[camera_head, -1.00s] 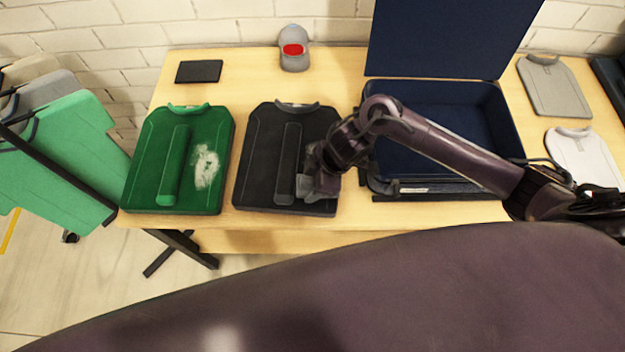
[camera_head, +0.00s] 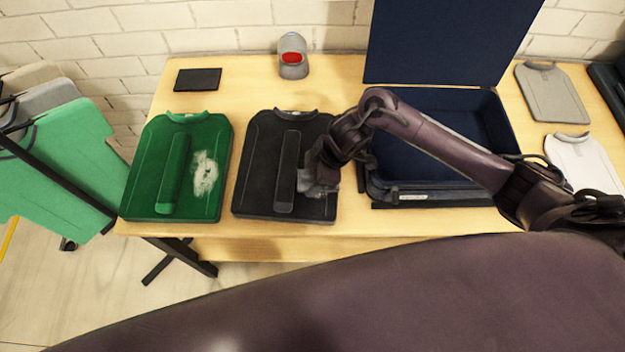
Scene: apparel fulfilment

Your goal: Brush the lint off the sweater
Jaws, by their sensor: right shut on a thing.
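A folded green sweater (camera_head: 152,178) lies on the table at the left, with a whitish lint patch (camera_head: 205,174) on its right half. A folded black sweater (camera_head: 262,158) lies beside it, with one sleeve down its middle. My right gripper (camera_head: 320,184) points down at the right half of the black sweater, low over it or touching it. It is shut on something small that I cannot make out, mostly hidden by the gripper. A pale grey patch shows around the fingertips; I cannot tell whether it is lint. My left gripper is not in view.
An open dark blue case (camera_head: 440,135) stands right of the black sweater, behind my right forearm. Grey (camera_head: 552,95) and white (camera_head: 585,160) folded garments lie at the far right. A grey device with a red face (camera_head: 292,57) and a black flat panel (camera_head: 198,79) are at the back.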

